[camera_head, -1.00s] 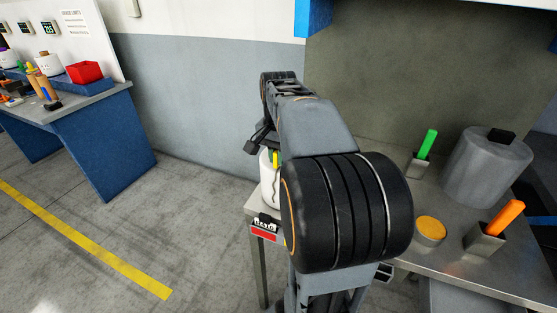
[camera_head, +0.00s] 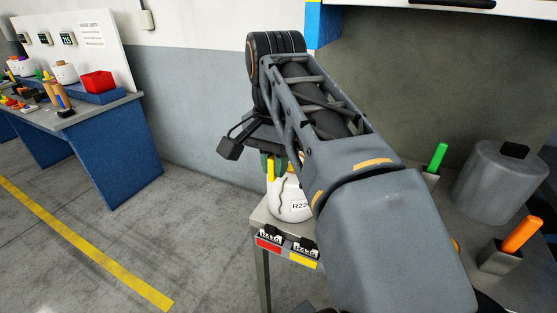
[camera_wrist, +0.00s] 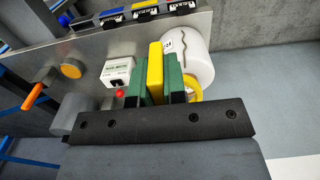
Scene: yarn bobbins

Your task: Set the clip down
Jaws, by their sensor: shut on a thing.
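My gripper (camera_wrist: 157,78) has two green fingers shut on a yellow clip (camera_wrist: 155,68), held upright between them in the wrist view. In the head view the clip (camera_head: 270,169) shows as a small yellow strip among the green fingers, at the table's left end. A white bobbin (camera_wrist: 188,58) with a dark wavy line and a label is just right of the fingers in the wrist view. It also shows in the head view (camera_head: 288,202), below the gripper. Whether the clip touches anything is hidden.
The grey table (camera_wrist: 95,50) carries a white box (camera_wrist: 117,72) with a red button (camera_wrist: 119,94), an orange disc (camera_wrist: 71,70) and a grey cylinder (camera_head: 500,185). Holders with green (camera_head: 437,158) and orange (camera_head: 522,234) sticks stand at right. Black clips sit above coloured labels (camera_head: 268,243) along the edge.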

